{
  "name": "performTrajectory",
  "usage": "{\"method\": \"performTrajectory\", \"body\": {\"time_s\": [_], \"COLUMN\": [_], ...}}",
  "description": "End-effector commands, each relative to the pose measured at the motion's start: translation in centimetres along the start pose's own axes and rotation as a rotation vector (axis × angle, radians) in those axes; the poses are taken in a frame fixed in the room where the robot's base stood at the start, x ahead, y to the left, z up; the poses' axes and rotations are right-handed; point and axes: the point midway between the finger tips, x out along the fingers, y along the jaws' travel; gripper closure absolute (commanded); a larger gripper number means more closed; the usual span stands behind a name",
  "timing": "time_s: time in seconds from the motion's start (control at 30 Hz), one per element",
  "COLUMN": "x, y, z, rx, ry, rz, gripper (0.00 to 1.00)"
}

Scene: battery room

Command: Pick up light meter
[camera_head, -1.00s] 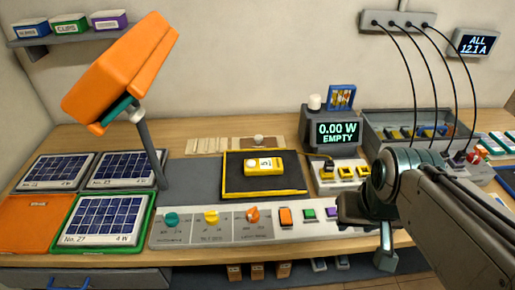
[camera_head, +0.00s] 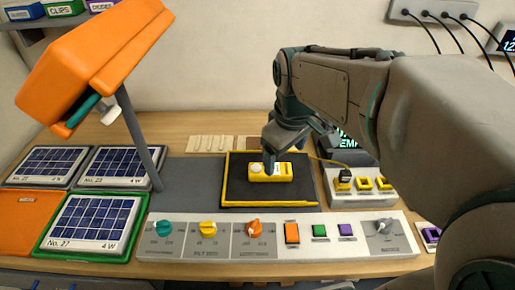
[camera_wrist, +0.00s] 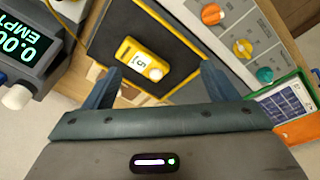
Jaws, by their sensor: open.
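The light meter (camera_head: 268,172) is a small yellow device with a white round sensor and a small display. It lies on a dark mat (camera_head: 240,194) with a yellow border. The light meter also shows in the wrist view (camera_wrist: 145,60), lying between and beyond the fingertips. My gripper (camera_head: 279,150) is above and just behind the meter in the head view. In the wrist view my gripper (camera_wrist: 160,80) has its two fingers wide apart with nothing between them. It appears not to touch the meter. The gripper partly covers the far edge of the mat.
A control panel (camera_head: 275,245) with knobs and coloured buttons runs along the front. An orange lamp (camera_head: 90,65) on a grey post stands left, beside solar panels (camera_head: 93,218). A display box (camera_head: 350,150) stands behind my arm. Yellow sockets (camera_head: 363,184) lie right of the mat.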

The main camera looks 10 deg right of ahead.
Motion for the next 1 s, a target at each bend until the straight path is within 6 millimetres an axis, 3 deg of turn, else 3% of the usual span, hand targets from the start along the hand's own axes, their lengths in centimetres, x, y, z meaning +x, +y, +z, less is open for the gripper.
{"method": "performTrajectory", "body": {"time_s": [0.03, 0.2, 0.4, 0.67, 1.0], "x": [1.3, 3.3, 5.5, 7.0, 13.1], "y": [0.8, 3.4, 5.7, 6.7, 6.2], "z": [-1.3, -5.0, -8.1, -9.3, -8.4], "rx": [-0.088, -0.396, -0.669, -0.802, -0.803], "ry": [-0.018, -0.063, -0.088, -0.094, -0.095], "rz": [-0.013, -0.063, -0.120, -0.152, -0.154], "gripper": [0.20, 0.20, 0.20, 0.20, 0.20]}}
